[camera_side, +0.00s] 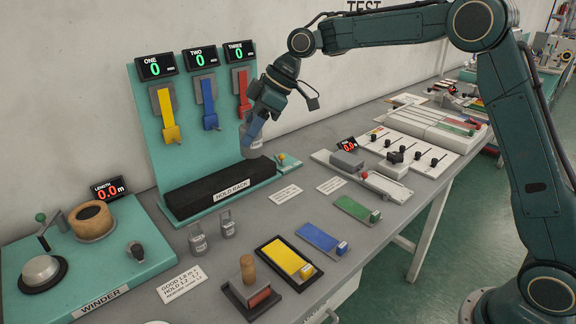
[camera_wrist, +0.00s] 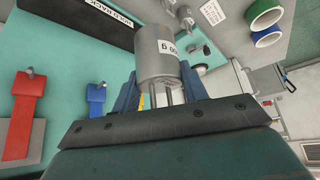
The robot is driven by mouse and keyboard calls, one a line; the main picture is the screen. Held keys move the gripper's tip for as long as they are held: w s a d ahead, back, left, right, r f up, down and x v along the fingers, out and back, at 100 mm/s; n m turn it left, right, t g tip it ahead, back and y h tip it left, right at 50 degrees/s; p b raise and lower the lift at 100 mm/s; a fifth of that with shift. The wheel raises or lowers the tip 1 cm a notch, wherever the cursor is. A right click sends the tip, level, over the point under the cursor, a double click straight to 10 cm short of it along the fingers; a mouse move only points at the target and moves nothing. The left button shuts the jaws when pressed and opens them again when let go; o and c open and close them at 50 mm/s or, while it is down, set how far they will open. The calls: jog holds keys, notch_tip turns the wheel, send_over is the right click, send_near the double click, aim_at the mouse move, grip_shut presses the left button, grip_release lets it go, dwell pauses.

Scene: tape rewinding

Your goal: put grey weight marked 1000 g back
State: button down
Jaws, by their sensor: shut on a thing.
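My gripper (camera_side: 257,122) is shut on a grey cylindrical weight (camera_side: 250,139) and holds it in the air in front of the teal test panel, above the right part of the hold rack (camera_side: 172,213). In the wrist view the weight (camera_wrist: 158,62) sits between my blue fingers (camera_wrist: 158,88). Two grey weights (camera_side: 198,241) (camera_side: 228,226) with loops on top stand on the bench before the rack.
Yellow (camera_side: 165,108), blue (camera_side: 208,105) and red (camera_side: 242,92) strips hang on the panel close to my gripper. A winder (camera_side: 95,255) stands at the left. Flat coloured tape holders (camera_side: 287,262) lie at the front. Grey bench shows between them.

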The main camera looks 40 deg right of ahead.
jog(key=shift+w+d, duration=0.25)
jog(key=shift+w, duration=0.5)
jog(key=shift+f, duration=0.1)
notch_tip(320, 180, down, 16)
jog(key=shift+r, duration=0.2)
jog(key=shift+f, duration=2.15)
jog(key=shift+f, duration=0.15)
jog(key=c, duration=0.8)
grip_release()
jog(key=shift+f, duration=0.1)
jog(key=shift+o, duration=0.2)
